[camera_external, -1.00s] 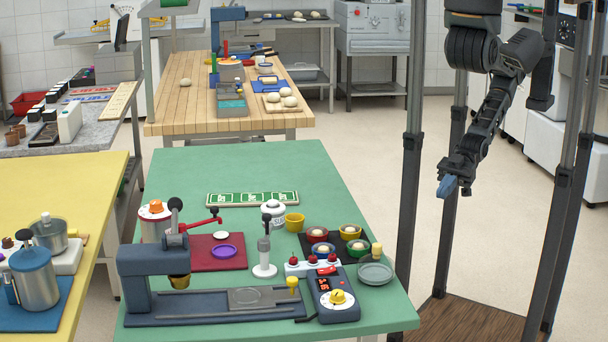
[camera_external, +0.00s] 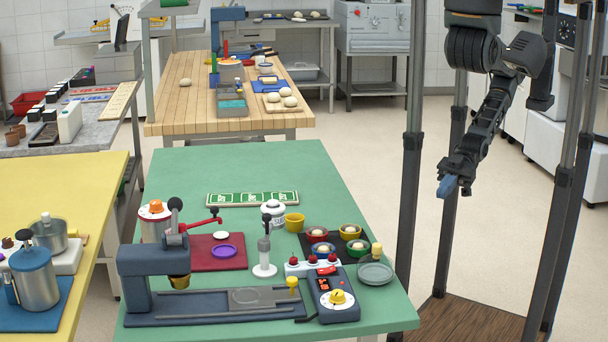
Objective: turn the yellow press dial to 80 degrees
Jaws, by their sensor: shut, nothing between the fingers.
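The yellow press dial (camera_external: 339,297) sits on the dark control box (camera_external: 331,290) at the front right of the green table. The box has a red display and a red switch above the dial. The dial's exact angle is too small to read. A blue-grey press (camera_external: 152,270) stands left of the box, with a long base plate along the table. My gripper (camera_external: 447,188) hangs in the air to the right of the table, well apart from the dial and higher than it. It is shut and empty, with its blue-grey fingertips pointing down.
Bowls on a dark mat (camera_external: 349,230), a grey dish (camera_external: 375,273), a yellow-topped peg and a white block with red knobs (camera_external: 312,267) stand close behind the box. A dark upright post (camera_external: 409,160) stands between my arm and the table. The table's back is mostly clear.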

